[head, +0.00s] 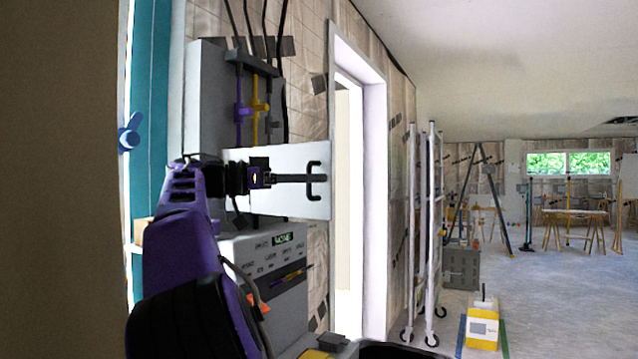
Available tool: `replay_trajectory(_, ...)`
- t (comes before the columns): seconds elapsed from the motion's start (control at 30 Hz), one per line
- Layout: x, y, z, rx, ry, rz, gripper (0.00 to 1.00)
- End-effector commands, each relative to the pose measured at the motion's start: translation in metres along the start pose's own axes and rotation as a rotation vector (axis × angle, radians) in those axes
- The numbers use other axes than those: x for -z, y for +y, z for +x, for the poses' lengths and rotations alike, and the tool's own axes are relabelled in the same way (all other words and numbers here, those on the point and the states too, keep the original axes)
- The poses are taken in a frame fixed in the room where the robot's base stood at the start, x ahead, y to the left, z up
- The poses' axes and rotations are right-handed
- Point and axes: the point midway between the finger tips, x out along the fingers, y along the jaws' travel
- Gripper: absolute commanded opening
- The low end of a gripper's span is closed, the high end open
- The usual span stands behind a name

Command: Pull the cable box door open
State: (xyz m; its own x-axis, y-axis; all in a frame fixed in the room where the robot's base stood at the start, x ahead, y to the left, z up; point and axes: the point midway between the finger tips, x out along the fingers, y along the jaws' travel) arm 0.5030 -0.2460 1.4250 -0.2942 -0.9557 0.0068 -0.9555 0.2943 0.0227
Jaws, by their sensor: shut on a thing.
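The cable box (207,90) is a grey cabinet on the wall at the upper left, with dark cables running into its top. Its door appears to be the pale flat panel (290,207) in front of the box's lower part, reaching right past the box side. I cannot tell its exact opening angle. A black bracket-shaped handle (317,167) sits near the panel's right edge. My gripper (309,179) reaches across the panel from the left, and its fingers are shut on the handle. My purple arm hides the panel's left edge and part of the box.
A grey control unit (275,255) with a small green display stands below the panel. A white door frame (374,200) is just right of it. White rolling scaffolding (420,230) and a yellow container (483,325) stand further right. Open floor lies beyond.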

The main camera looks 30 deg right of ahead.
Motion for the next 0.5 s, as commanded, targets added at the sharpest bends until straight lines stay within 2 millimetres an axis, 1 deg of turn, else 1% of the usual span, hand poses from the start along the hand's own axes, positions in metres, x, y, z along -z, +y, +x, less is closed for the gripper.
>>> replay_trajectory(0.03, -0.0083, -0.0050, -0.0125, 0.028, -0.019, -0.012, 0.00)
replay_trajectory(0.4, -0.0075, -0.0044, -0.0129, 0.028, -0.020, -0.012, 0.00)
replay_trajectory(0.43, -0.0074, -0.0044, -0.0128, 0.028, -0.020, -0.011, 0.19)
replay_trajectory(0.47, -0.0073, -0.0046, -0.0128, 0.029, -0.020, -0.011, 0.25)
replay_trajectory(0.5, -0.0071, -0.0047, -0.0129, 0.030, -0.019, -0.011, 0.27)
